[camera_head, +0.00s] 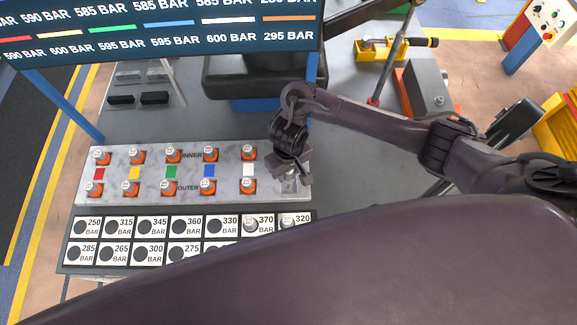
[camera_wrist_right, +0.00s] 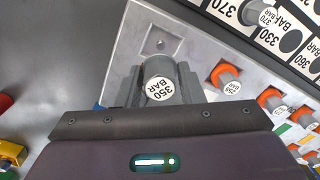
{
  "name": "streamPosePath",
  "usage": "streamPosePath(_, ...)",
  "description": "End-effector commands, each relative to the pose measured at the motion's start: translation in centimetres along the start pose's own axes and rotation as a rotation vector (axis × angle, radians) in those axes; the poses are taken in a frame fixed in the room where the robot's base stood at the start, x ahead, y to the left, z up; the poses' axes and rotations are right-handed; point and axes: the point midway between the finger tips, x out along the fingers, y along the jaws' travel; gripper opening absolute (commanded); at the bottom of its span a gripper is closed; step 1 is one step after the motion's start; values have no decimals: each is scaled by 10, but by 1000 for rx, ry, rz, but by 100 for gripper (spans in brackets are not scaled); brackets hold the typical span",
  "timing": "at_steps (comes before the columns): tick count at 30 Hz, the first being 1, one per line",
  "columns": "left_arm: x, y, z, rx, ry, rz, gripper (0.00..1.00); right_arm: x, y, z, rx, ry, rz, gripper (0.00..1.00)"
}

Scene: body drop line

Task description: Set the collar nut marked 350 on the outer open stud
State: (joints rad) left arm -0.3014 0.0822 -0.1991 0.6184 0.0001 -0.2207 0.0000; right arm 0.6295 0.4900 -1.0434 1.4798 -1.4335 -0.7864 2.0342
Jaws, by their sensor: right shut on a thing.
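In the right wrist view the collar nut marked 350 (camera_wrist_right: 159,88) sits between the jaws of my right gripper (camera_wrist_right: 155,82), its label facing the camera. The jaws are shut on it. Beyond it, near the plate's corner, the outer open stud (camera_wrist_right: 161,43) shows bare, apart from the nut in this view. In the head view my right gripper (camera_head: 291,172) is over the right end of the grey marbled plate (camera_head: 228,172), hiding part of it. How high the nut is above the plate I cannot tell. My left gripper is not in view.
Capped orange-collared studs fill the inner and outer rows left of my gripper, the closest outer one (camera_head: 248,186) beside it. In front lies a black rack of marked places, with nuts at 370 (camera_head: 251,224) and 320 (camera_head: 288,220). A display board (camera_head: 160,30) stands behind.

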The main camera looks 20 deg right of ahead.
Motion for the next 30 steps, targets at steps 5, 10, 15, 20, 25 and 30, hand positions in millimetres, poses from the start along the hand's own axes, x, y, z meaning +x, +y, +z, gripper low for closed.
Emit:
streamPosePath(5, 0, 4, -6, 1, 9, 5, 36, 0, 0, 0, 0, 1, 0, 9)
streamPosePath(10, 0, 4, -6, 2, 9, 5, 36, 0, 0, 1, 3, 1, -1, 9)
streamPosePath(15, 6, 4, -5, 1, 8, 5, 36, 9, 0, 1, 4, 0, -1, 9)
streamPosePath(20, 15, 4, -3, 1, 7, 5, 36, 25, -1, 1, 4, 0, -1, 9)
streamPosePath(25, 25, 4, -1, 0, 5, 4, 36, 43, -1, 1, 4, 1, -1, 9)
streamPosePath(30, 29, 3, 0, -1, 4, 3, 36, 52, 0, 1, 4, 1, -1, 9)
